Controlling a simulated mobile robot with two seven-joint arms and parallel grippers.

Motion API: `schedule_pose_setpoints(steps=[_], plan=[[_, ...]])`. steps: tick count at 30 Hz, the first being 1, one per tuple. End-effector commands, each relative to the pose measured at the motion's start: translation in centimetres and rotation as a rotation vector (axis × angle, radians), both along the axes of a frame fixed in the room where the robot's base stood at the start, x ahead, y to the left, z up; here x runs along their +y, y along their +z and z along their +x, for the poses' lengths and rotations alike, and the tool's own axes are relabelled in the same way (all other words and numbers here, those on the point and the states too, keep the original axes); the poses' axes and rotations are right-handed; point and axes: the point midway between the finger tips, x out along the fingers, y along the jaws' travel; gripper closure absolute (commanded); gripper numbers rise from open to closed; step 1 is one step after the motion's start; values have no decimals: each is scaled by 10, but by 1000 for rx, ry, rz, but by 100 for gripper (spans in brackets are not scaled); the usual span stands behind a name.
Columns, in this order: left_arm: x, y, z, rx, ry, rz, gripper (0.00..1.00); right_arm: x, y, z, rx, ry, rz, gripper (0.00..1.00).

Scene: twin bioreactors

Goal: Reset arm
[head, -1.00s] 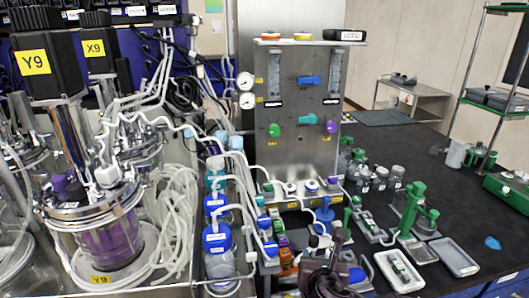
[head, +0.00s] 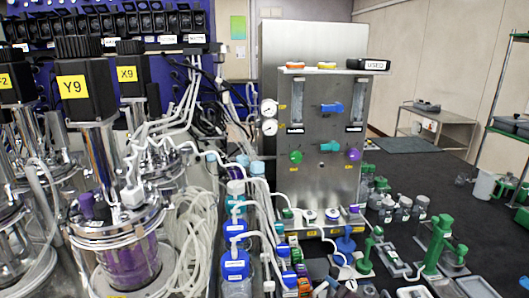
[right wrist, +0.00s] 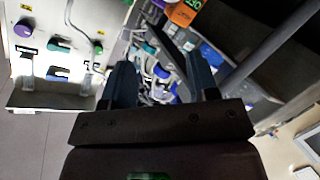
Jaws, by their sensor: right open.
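My right gripper (right wrist: 163,80) shows in the right wrist view, with its two dark fingers spread apart. Nothing is seen held between them. Beyond the fingers are blurred tubes and bottles, and the steel gas panel (right wrist: 70,25) with coloured knobs is on the left of that view. In the head view the same steel panel (head: 325,120) stands upright at the middle. My left gripper is not in any view.
Bioreactor Y9 (head: 88,90) and bioreactor X9 (head: 130,85) stand at the left, with many white tubes (head: 195,235) around them. Blue-capped bottles (head: 236,262) stand beside the panel. Green clamp stands (head: 438,245) and small trays crowd the dark bench (head: 440,170) at the right.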

Motion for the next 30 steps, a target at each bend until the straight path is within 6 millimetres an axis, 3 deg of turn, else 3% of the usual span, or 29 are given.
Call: schedule_pose_setpoints(steps=[6, 11, 15, 18, 22, 30], plan=[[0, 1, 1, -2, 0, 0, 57, -53, -49, -37, 137, -202, 400, 46], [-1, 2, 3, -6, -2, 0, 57, -97, -94, -81, 214, -364, 517, 46], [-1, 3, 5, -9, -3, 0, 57, -128, -134, -129, 296, -502, 542, 46], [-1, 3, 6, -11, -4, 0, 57, -140, -153, -159, 342, -567, 547, 46], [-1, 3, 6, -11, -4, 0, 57, -142, -168, -184, 384, -603, 548, 46], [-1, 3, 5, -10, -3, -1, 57, -144, -173, -193, 400, -611, 542, 46]])
